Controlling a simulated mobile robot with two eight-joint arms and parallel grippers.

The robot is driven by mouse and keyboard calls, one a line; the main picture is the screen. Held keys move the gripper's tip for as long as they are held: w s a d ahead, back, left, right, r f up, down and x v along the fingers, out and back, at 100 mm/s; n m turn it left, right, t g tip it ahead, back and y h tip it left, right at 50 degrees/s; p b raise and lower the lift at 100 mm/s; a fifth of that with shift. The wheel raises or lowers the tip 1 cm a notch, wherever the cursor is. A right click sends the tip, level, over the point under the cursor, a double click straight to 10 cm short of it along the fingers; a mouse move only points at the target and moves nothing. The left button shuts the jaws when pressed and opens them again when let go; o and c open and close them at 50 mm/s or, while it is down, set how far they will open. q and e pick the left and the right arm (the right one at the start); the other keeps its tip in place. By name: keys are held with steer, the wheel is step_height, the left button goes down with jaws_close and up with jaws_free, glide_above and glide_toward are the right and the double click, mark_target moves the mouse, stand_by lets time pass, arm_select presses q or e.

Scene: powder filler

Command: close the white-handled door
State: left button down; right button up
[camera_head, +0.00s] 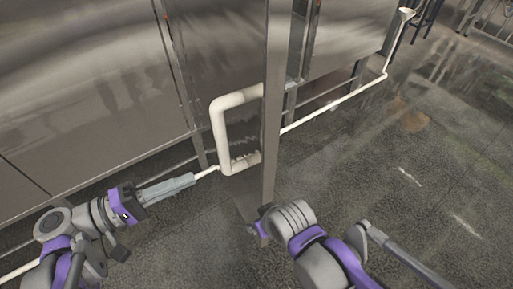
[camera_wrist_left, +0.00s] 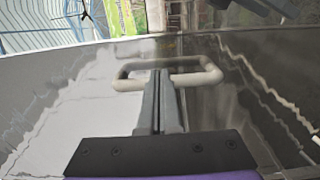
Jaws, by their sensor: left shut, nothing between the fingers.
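The steel door (camera_head: 273,70) juts out from the machine front, seen nearly edge-on in the head view, so it stands open. Its white handle (camera_head: 219,125) is a D-shaped bar on the door's left face. My left gripper (camera_head: 193,180) is shut and empty, to the lower left of the handle. In the left wrist view, the shut fingers (camera_wrist_left: 160,75) point at the door face and overlap the lower bar of the handle (camera_wrist_left: 208,76). I cannot tell whether they touch it. My right arm is at the lower middle; its fingers cannot be made out.
The steel machine front (camera_head: 80,80) fills the left. A white pipe (camera_head: 335,101) runs low along the machine, with a white funnel (camera_head: 405,13) at its far end. Dark floor (camera_head: 430,170) on the right is clear. Metal railings (camera_head: 490,25) stand at the far right.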

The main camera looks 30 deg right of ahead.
mark_target(257, 150)
arm_select(q)
steer(key=d, duration=0.6)
steer(key=d+p, duration=0.1)
steer(key=d, duration=0.6)
steer(key=shift+s+d, duration=0.2)
steer(key=shift+d, duration=0.1)
